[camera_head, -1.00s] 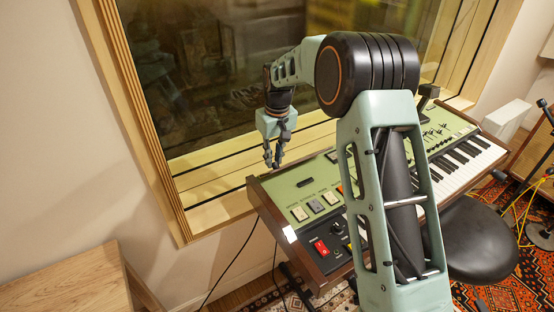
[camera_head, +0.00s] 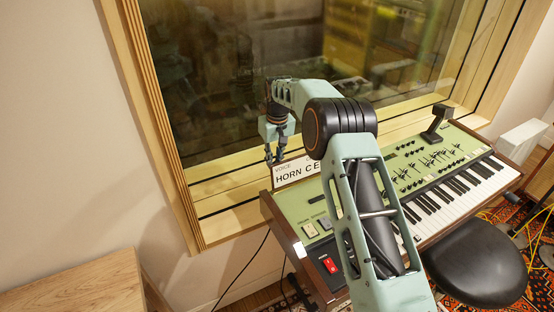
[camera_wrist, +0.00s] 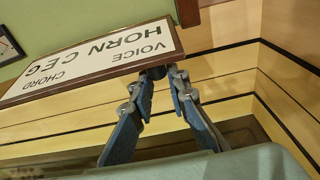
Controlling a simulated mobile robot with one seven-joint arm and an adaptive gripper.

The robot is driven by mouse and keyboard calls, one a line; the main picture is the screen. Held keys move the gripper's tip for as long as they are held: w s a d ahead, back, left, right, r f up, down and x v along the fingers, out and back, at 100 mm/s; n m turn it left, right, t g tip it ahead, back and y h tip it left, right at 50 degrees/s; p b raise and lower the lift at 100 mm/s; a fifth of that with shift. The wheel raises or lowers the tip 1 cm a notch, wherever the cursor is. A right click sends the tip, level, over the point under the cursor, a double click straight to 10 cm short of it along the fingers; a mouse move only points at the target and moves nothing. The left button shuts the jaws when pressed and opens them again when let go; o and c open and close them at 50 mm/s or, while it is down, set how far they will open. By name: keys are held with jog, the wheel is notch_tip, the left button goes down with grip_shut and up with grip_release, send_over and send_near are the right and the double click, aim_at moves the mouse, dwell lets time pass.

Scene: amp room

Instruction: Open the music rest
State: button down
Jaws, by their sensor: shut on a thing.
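The music rest (camera_head: 290,174) is a panel at the back left of the green keyboard (camera_head: 430,165). It stands raised above the keyboard top, with a white face that reads "VOICE HORN CE…"; my arm hides its right part. In the wrist view the rest (camera_wrist: 95,62) has a dark brown edge and the full words "VOICE HORN CEG CHORD". My gripper (camera_head: 274,160) is at its upper left edge. In the wrist view my gripper (camera_wrist: 166,72) has its fingertips close together, shut on the edge of the rest.
A window with a wooden frame (camera_head: 150,110) is close behind the keyboard. A black stool (camera_head: 475,265) stands in front of it. A wooden table (camera_head: 80,288) is at the lower left. A black stand-like part (camera_head: 436,122) rises from the keyboard's back right.

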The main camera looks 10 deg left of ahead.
jog(key=shift+w+a+f, duration=0.25)
jog(key=shift+a+f, duration=0.05)
jog(key=shift+f, duration=0.25)
jog(key=c, duration=1.8)
grip_release()
jog(key=shift+w+f, duration=0.1)
jog(key=shift+w, duration=0.05)
jog(key=shift+c, duration=0.2)
notch_tip(320, 180, up, 12)
jog(key=s, duration=0.1)
jog(key=shift+s+d, duration=0.15)
jog(key=shift+d, duration=0.25)
